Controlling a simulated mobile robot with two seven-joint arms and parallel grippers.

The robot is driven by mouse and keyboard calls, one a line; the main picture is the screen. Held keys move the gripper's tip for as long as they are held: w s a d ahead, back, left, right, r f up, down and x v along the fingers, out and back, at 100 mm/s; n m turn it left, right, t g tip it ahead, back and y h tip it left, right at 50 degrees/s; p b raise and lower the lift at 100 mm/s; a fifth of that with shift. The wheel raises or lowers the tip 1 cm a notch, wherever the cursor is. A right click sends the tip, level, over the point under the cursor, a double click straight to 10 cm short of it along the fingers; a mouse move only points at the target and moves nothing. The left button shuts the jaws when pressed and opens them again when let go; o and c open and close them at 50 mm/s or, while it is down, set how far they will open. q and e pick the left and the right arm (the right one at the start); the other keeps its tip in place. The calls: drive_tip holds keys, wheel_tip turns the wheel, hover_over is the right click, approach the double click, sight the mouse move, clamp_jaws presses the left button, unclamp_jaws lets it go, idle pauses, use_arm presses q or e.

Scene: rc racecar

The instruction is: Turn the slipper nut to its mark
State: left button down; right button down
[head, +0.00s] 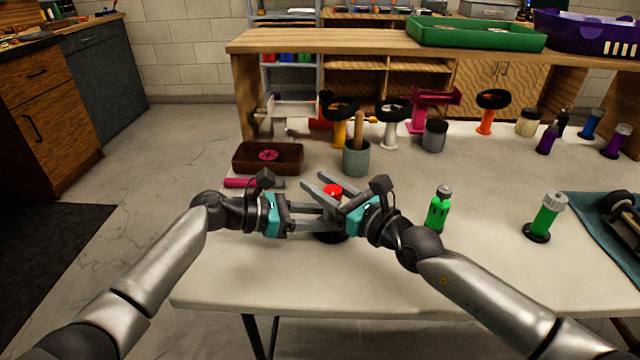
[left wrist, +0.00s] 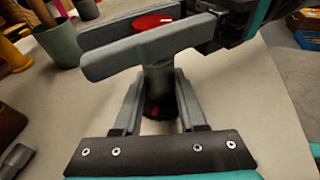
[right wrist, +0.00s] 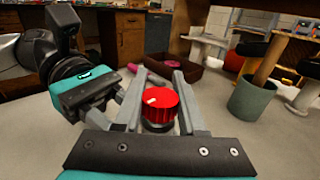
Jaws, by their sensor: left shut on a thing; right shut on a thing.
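The slipper nut is a ribbed red knob (head: 332,190) with a white mark on it, on top of a grey upright post (left wrist: 160,85). The knob's mark shows in the right wrist view (right wrist: 161,106). A small red mark shows low on the post in the left wrist view, by the black base (head: 333,238). My left gripper (head: 325,218) is shut on the post, below the knob. My right gripper (head: 326,192) is shut on the red knob, above the left one. The fingers hide parts of both. Whether the two marks line up I cannot tell.
A brown tray (head: 236,164) with a pink part and a grey-green cup (head: 356,162) stand behind. A green bottle (head: 438,212) and a green shock on a stand (head: 547,216) are to the right. The table's front is clear.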

use_arm(q)
drive_tip(key=shift+s+d, duration=0.1)
drive_tip(key=shift+d, duration=0.1)
use_arm(e)
drive_tip(key=shift+a+r, duration=0.1)
drive_tip(key=c, duration=0.8)
unclamp_jaws()
use_arm(q)
drive_tip(key=shift+a, duration=0.1)
use_arm(e)
drive_tip(key=o, duration=0.3)
drive_tip(key=shift+o, duration=0.2)
drive_tip(key=v, duration=1.2)
use_arm(q)
drive_tip(key=shift+c, duration=2)
unclamp_jaws()
drive_tip(key=v, duration=1.2)
